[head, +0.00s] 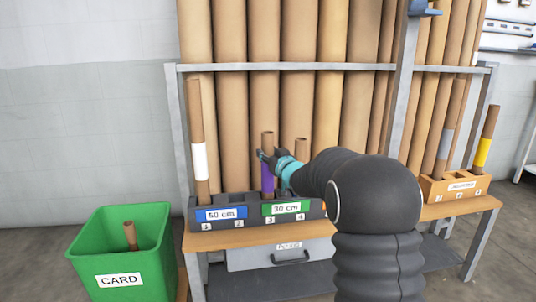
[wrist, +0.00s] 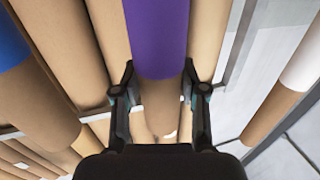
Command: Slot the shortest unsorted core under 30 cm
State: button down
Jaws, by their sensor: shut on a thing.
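A brown core with a purple band (head: 267,180) stands upright at the sorting rack (head: 245,228), at the 30 cm side above number 3. My gripper (head: 275,160) is shut on it near its upper part; in the wrist view the purple-banded core (wrist: 160,40) lies between the two fingers (wrist: 160,100). Its lower end is hidden by the rack, so I cannot tell if it rests on the bottom. The orange unsorted rack (head: 455,188) holds a grey-banded core (head: 445,145) and a yellow-banded core (head: 483,152).
A tall white-banded core (head: 199,160) stands in the 50 cm side, leaning slightly. A green CARD bin (head: 115,232) with a short core (head: 130,236) inside is at left. Large brown tubes (head: 230,60) stand behind a grey rail (head: 290,67). A drawer (head: 280,256) is below the bench.

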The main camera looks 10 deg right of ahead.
jog(key=shift+f+b, duration=0.95)
jog(key=shift+f, duration=0.35)
jog(key=c, duration=0.6)
grip_release()
jog(key=shift+o, duration=0.2)
jog(key=shift+s, duration=0.1)
jog(key=v, duration=1.2)
